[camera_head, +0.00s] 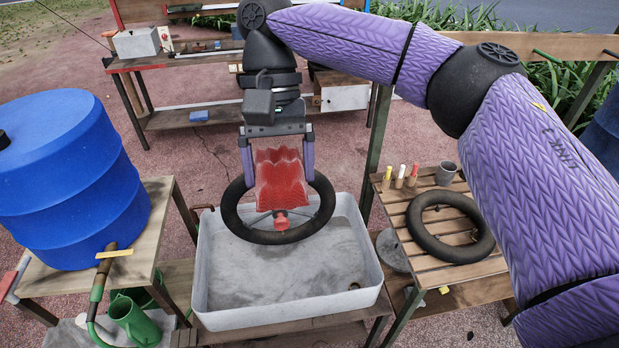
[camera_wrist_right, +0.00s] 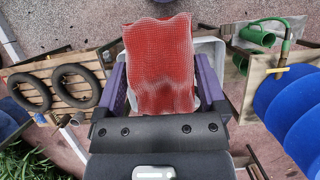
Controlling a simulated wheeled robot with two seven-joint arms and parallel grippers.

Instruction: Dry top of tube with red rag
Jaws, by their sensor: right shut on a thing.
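My right gripper (camera_head: 278,160) is shut on the red rag (camera_head: 280,180), which hangs between its purple fingers. The rag also fills the middle of the right wrist view (camera_wrist_right: 160,65). A black tube (camera_head: 243,222) sits on a spoked holder with a red hub over the grey basin (camera_head: 205,262). The rag hangs in front of the tube's top and covers that part in the head view. I cannot tell whether the rag touches the tube. In the right wrist view the rag hides this tube. My left gripper is not in view.
A slatted table (camera_head: 480,268) at right holds another black tube (camera_head: 413,222), a grey cup (camera_head: 446,173) and several coloured sticks; the right wrist view shows two tubes there. A blue barrel (camera_head: 70,185) and green can (camera_head: 133,318) are at left. A workbench (camera_head: 215,118) stands behind.

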